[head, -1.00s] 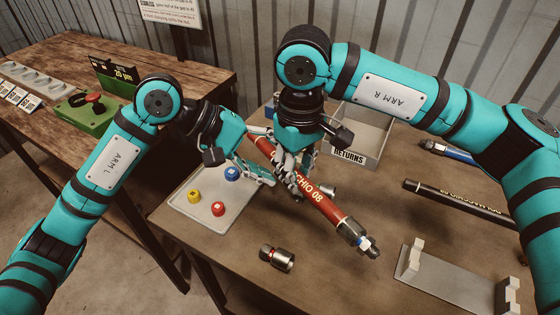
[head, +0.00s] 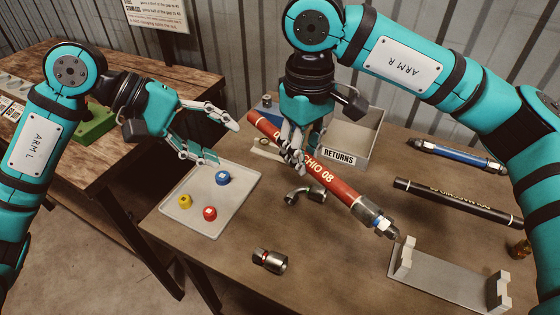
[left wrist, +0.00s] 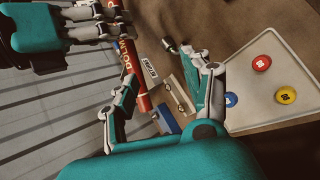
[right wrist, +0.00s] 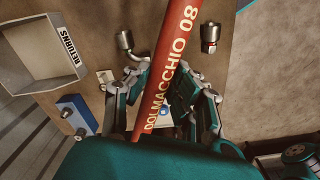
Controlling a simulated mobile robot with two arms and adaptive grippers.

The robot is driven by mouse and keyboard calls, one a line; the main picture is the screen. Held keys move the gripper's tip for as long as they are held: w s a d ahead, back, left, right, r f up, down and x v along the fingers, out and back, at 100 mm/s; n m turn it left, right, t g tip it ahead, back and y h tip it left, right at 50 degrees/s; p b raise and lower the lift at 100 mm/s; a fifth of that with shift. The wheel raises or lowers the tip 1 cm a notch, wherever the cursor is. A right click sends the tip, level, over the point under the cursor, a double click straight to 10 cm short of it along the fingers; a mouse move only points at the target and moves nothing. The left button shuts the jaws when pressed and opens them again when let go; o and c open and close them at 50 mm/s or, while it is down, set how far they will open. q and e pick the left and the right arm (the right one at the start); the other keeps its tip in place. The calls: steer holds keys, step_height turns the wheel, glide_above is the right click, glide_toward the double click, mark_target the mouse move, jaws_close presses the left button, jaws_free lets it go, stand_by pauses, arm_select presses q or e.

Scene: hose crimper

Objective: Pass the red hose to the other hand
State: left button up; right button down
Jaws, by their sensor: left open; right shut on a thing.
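My left gripper (head: 226,144) is open and empty, to the left of the hose's upper end and above the tray. In the left wrist view its fingers (left wrist: 170,68) are spread, with the hose (left wrist: 128,45) beyond them. The right fingers hide part of the hose.
A light tray (head: 232,212) holds blue, yellow and red caps. Loose metal fittings (head: 270,261) lie on the table. The RETURNS bin (head: 368,160) is behind the hose. A grey cradle (head: 445,280), a black hose (head: 455,203) and a blue hose (head: 455,155) are at right.

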arm_select(q)
steer(key=w+d+r, duration=0.1)
steer(key=d+r, duration=0.3)
steer(key=r, duration=0.5)
steer(key=x, duration=1.1)
steer(key=shift+w+d+f, duration=0.1)
steer(key=shift+f, duration=0.1)
arm_select(e)
steer(key=r, duration=0.1)
steer(key=d+r, duration=0.1)
steer(key=r, duration=0.1)
steer(key=d+r, duration=0.1)
steer(key=shift+d+r, duration=0.2)
steer(key=shift+r, duration=0.2)
arm_select(q)
steer(key=shift+f, duration=0.1)
jaws_close()
arm_select(e)
steer(key=shift+d, duration=0.1)
steer(key=c, duration=1.1)
jaws_free()
steer(key=shift+r, duration=0.1)
steer(key=shift+o, duration=0.2)
